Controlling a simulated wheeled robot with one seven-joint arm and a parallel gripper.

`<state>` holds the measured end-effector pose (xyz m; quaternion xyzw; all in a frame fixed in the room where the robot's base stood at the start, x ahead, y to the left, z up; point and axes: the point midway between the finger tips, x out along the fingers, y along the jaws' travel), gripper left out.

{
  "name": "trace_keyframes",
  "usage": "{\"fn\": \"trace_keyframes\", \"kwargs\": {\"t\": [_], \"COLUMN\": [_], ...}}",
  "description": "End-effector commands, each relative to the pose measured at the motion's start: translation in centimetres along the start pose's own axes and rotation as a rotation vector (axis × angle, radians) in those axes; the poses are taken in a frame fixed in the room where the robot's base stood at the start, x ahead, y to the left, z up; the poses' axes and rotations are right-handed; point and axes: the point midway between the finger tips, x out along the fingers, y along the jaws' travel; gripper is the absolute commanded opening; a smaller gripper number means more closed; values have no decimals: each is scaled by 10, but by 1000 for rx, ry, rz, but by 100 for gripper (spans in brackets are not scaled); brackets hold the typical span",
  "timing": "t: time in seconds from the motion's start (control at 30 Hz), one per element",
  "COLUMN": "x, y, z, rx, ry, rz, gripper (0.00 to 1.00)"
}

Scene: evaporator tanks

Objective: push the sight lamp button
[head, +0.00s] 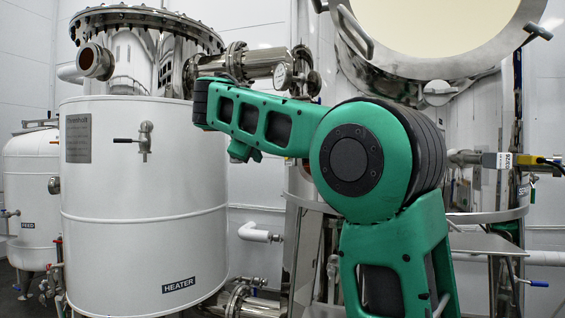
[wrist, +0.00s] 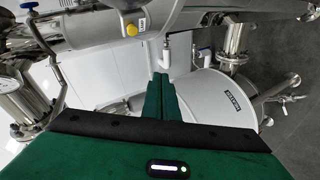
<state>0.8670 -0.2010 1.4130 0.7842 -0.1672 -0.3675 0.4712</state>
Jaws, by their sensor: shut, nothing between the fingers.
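A round yellow button (wrist: 131,29) sits on a small pale housing with a label on the steel vessel, at the upper middle of the wrist view. The label is too small to read surely, so I take this as the sight lamp button. My gripper (wrist: 161,76) is shut and empty, its green fingers pointing up the wrist picture. The fingertips appear below and to the right of the button, apart from it in the picture; the depth between them is unclear. I cannot make out the button or my gripper's fingers in the head view, where my green arm blocks part of the scene.
The white heater tank (head: 135,215) stands left of my arm; it also shows in the wrist view (wrist: 208,100). A flanged pipe with a gauge (head: 283,76) runs above my forearm. A cabled yellow connector (head: 497,160) is right.

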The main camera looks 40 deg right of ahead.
Motion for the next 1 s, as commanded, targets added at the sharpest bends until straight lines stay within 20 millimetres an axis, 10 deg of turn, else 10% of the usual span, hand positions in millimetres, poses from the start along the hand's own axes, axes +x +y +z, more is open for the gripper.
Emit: {"fn": "trace_keyframes", "kwargs": {"t": [1.0], "x": [60], "y": [43], "z": [44], "rx": [1], "ry": [-1], "rz": [-1], "gripper": [0]}}
